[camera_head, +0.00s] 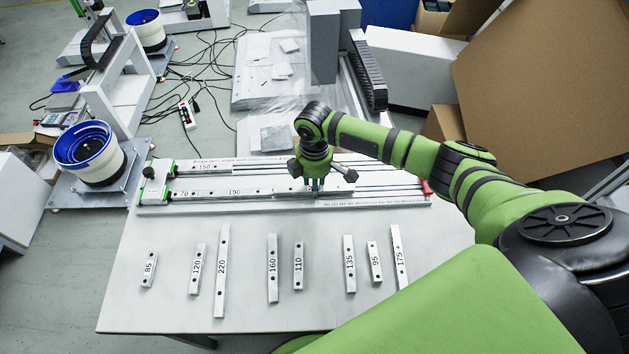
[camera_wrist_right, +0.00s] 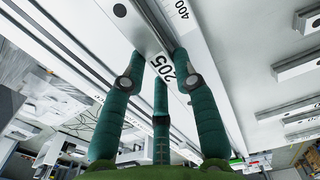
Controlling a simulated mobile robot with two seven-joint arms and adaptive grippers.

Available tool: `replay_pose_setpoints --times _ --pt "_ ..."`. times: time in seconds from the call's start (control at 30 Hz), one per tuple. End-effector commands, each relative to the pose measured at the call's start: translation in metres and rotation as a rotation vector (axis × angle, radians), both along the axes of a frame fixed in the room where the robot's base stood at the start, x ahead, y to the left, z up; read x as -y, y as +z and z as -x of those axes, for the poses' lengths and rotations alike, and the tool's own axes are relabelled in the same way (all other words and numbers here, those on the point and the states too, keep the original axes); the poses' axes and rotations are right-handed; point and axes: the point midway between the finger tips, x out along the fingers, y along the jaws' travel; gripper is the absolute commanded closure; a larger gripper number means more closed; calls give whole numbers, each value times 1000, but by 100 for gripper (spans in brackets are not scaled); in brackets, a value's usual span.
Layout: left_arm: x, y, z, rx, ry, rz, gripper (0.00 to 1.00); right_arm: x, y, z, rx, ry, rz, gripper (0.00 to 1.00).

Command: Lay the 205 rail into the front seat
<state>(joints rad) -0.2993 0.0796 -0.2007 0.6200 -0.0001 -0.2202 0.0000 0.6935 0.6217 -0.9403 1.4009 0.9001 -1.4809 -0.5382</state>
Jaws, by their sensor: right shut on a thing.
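The 205 rail (camera_wrist_right: 150,38) is a pale metal bar with a black number, and it sits between the teal fingers of my right gripper (camera_wrist_right: 165,70) in the right wrist view. In the head view my right gripper (camera_head: 315,185) points down over the front seat of the fixture (camera_head: 390,203). The gripper hides the middle of the 205 rail there. Rails marked 70 (camera_head: 185,193) and 190 (camera_head: 236,191) lie in line in the front seat, to the left of the gripper. I cannot tell whether the 205 rail rests on the seat. My left gripper is not in view.
A 150 rail (camera_head: 205,167) lies in the back seat. Several loose rails, such as the 220 rail (camera_head: 222,270) and the 175 rail (camera_head: 398,256), lie spaced out on the table (camera_head: 270,316) in front. A red piece (camera_head: 426,187) stands at the fixture's right end.

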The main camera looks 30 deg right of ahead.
Motion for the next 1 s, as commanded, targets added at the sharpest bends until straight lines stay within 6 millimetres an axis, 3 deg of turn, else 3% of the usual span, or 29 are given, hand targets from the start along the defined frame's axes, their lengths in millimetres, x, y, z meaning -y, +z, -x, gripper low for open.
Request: replay_pose_setpoints --times 0.27,0.3,0.37,0.77,1.0 --pt "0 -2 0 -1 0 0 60 0 -5 -1 2 0 -1 100" --pt "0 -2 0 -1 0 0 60 0 -5 -1 3 0 -1 67" --pt "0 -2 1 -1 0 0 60 0 -5 -1 3 0 -1 43" --pt "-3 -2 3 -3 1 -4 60 0 -2 0 0 0 0 43" --pt "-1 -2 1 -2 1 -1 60 0 37 -1 5 1 -1 43"
